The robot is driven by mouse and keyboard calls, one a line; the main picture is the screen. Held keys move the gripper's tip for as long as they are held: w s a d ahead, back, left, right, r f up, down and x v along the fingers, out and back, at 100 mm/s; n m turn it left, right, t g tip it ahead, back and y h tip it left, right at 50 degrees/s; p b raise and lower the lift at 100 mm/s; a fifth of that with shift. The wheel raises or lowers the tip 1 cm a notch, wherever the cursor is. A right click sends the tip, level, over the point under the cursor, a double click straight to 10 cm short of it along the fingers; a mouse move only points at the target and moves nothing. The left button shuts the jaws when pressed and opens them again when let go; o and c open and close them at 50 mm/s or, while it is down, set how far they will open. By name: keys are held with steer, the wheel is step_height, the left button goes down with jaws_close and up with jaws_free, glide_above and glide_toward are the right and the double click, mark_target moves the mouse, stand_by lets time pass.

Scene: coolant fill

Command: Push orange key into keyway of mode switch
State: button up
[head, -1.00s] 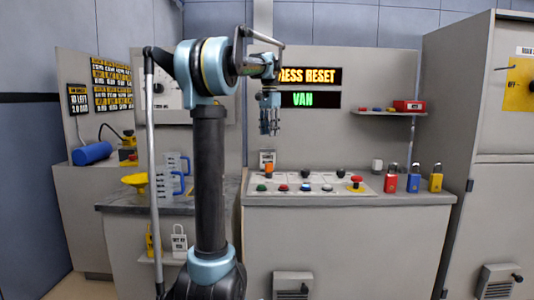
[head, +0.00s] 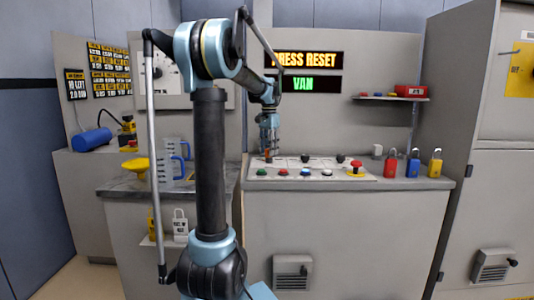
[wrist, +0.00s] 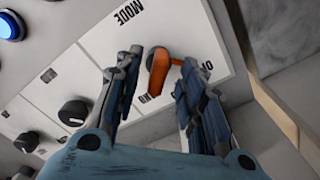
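The orange key (wrist: 154,76) is at the switch plate marked MODE (wrist: 130,12) in the wrist view. Its far end meets a dark round part there; how deep it sits I cannot tell. My gripper (wrist: 160,72) is open, with one finger on each side of the key and gaps visible beside it. In the head view my gripper (head: 268,148) points down over the left rear of the control panel. It mostly hides the key there, with only a little orange showing.
The control panel (head: 345,176) carries a front row of coloured buttons, a red emergency knob (head: 356,168) and dark knobs (wrist: 73,112). Red (head: 390,166), blue (head: 413,166) and yellow (head: 435,165) padlocks stand to the right. A wall (head: 345,120) rises behind.

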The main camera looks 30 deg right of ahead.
steer(key=shift+f, duration=0.65)
steer(key=shift+c, duration=0.6)
steer(key=c, duration=0.7)
jaws_close()
steer(key=o, duration=0.8)
jaws_free()
step_height(320, 180, up, 12)
steer(key=shift+a, duration=0.15)
